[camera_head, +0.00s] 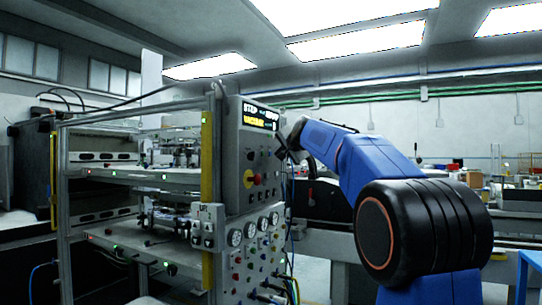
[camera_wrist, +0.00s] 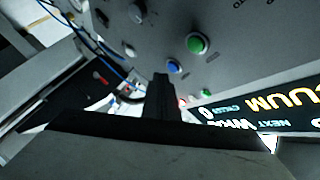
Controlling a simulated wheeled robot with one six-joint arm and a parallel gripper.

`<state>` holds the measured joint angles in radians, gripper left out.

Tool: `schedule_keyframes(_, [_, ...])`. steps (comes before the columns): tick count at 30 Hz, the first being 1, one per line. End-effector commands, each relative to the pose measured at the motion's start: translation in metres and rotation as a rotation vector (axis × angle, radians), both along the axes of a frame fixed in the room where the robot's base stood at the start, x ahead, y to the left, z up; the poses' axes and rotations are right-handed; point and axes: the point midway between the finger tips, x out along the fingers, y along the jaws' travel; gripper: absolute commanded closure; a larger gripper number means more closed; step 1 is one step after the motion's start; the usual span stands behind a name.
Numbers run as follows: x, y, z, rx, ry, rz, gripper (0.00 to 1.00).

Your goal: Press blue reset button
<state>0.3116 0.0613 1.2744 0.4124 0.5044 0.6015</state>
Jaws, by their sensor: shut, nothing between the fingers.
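The blue button (camera_wrist: 173,66) is a small round cap on the grey control panel (camera_wrist: 240,60) in the wrist view. My gripper (camera_wrist: 161,77) is shut and empty. Its dark fingertips appear just below and left of the blue button in that view. I cannot tell whether they touch it. In the head view, my gripper (camera_head: 282,149) is at the right edge of the panel, near the lit display. The blue button cannot be made out there.
A larger green button (camera_wrist: 196,43) sits next to the blue one. A dark knob (camera_wrist: 137,12) and a lit display (camera_wrist: 270,108) are also on the panel. Shelving with yellow posts stands left.

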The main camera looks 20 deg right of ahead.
Motion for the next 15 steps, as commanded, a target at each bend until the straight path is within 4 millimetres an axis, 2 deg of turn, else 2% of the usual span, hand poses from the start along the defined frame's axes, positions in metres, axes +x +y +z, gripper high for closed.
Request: schedule_keyframes(15, [0.0062, 0.0052, 0.0005, 0.000, -0.001, 0.001, 1.00])
